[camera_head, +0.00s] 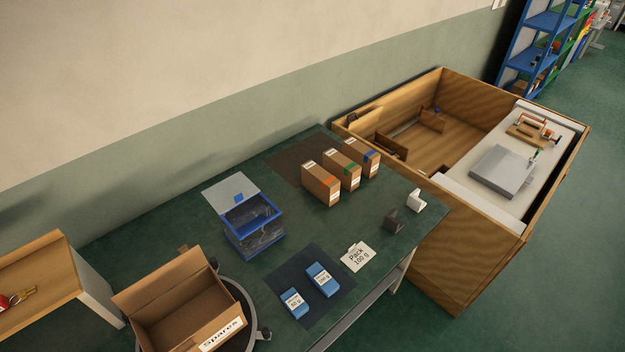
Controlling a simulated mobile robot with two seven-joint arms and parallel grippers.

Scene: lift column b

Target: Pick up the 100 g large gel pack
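Two blue gel packs with white labels lie on a dark mat (341,296) near the front edge of the green table. The larger gel pack (321,280) is on the right, and its label seems to read 100 g. The smaller gel pack (293,303) lies apart from it, to the lower left; its label is too small to read surely. A white card (357,257) reading "Pack 100 g" stands or lies just right of the mat. Neither of my grippers is in view.
A blue-rimmed box (254,240) with a raised clear lid stands behind the mat. An open carton (184,310) marked "Spares" is at lower left. Three cartons (321,184) with coloured marks stand at the back. Small dark (393,221) and white (415,200) blocks are at right.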

